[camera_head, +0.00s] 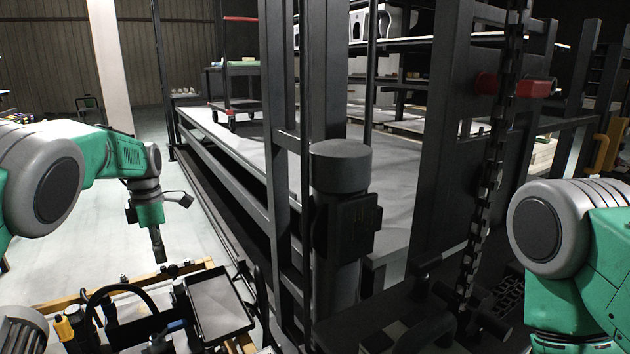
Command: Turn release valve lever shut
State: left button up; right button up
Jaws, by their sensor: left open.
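No release valve lever can be told for certain in the head view. A red fitting (515,86) with round ends sits on the dark upright frame at the upper right, behind a hanging chain; I cannot tell whether it is the lever. My left gripper (158,246) hangs pointing down at the left, over pale floor, open and empty. It is far from the red fitting and touches nothing. Of my right arm only the grey and green upper part shows at the right edge; its gripper is out of view.
A dark post with a cylindrical motor housing (341,168) stands in the middle. A heavy chain (485,200) hangs right of it. The kiln car deck (240,150) stretches behind. A black tray (218,305) and tools lie low at the left.

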aim_at(180, 324)
jog(key=k, duration=1)
